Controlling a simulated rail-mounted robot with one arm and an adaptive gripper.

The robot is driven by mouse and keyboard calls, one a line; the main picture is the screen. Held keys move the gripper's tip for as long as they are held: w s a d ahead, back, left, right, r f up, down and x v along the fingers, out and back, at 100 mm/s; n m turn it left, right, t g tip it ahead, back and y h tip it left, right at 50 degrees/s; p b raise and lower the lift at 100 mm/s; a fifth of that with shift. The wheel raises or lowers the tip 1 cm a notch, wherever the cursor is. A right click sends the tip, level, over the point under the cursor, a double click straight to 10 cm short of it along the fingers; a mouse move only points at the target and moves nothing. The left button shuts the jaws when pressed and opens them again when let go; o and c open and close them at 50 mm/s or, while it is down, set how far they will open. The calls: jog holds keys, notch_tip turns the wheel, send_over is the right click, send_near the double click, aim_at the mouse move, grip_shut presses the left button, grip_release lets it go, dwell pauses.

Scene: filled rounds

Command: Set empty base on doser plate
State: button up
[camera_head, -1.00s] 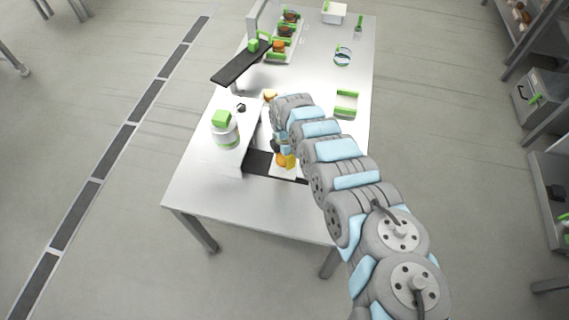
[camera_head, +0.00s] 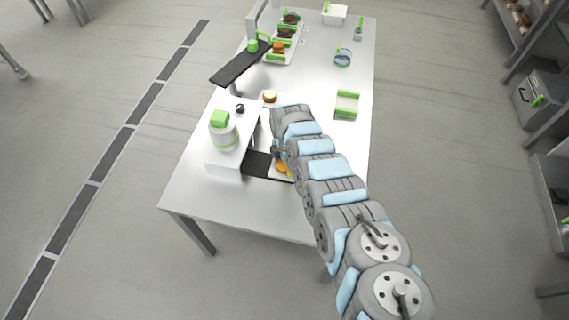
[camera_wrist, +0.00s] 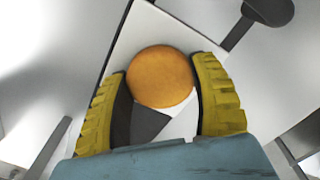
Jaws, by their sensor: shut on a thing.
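My gripper (camera_wrist: 161,70) is shut on a round orange-brown base (camera_wrist: 160,77), one yellow-padded finger on either side. The top of the base looks bare. In the camera_head view the base shows as an orange patch (camera_head: 283,167) beside my wrist, partly hidden by my arm. It is over a pale plate at the right of the doser; I cannot tell whether it touches the plate. The doser (camera_head: 224,132) is a white housing with a green-capped canister. A black strip (camera_head: 257,164) runs from the doser toward the base.
Another round (camera_head: 270,97) lies on the table behind my gripper. A tray (camera_head: 270,57) with several filled rounds stands at the back, near a black board (camera_head: 240,65). A green-edged holder (camera_head: 347,104) and a blue-white ring (camera_head: 343,57) stand at the right. The table's front is clear.

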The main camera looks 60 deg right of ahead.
jog(key=o, duration=0.8)
jog(key=shift+f, duration=0.1)
notch_tip(320, 180, up, 12)
jog(key=p, duration=0.4)
jog(key=shift+p, duration=0.3)
dwell(0.4)
